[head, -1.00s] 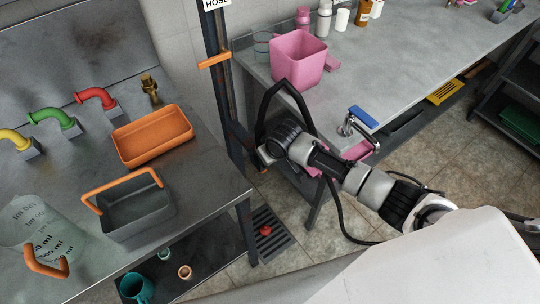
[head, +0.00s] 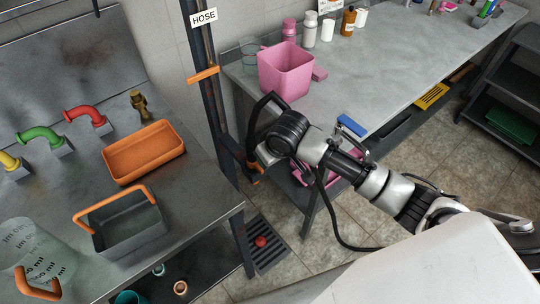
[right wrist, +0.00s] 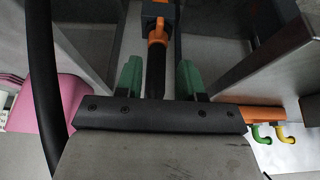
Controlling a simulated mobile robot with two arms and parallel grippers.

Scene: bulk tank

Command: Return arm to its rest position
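My right arm reaches in from the right of the head view, with its wrist (head: 290,130) above the floor beside the dark post. My right gripper (right wrist: 160,80) shows in the right wrist view with its two green fingers apart. A black rod-like piece with an orange collar (right wrist: 158,35) stands between the fingers, and gaps show on both sides of it. In the head view the fingers are mostly hidden by the wrist. My left gripper is not in view.
The dark post (head: 208,100) carries a HOSE sign (head: 203,17) and an orange bracket. Right of it is a counter with a pink bin (head: 284,72). On the left, a bench holds an orange tray (head: 146,152) and a grey basket (head: 128,222). A floor drain (head: 268,250) lies below.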

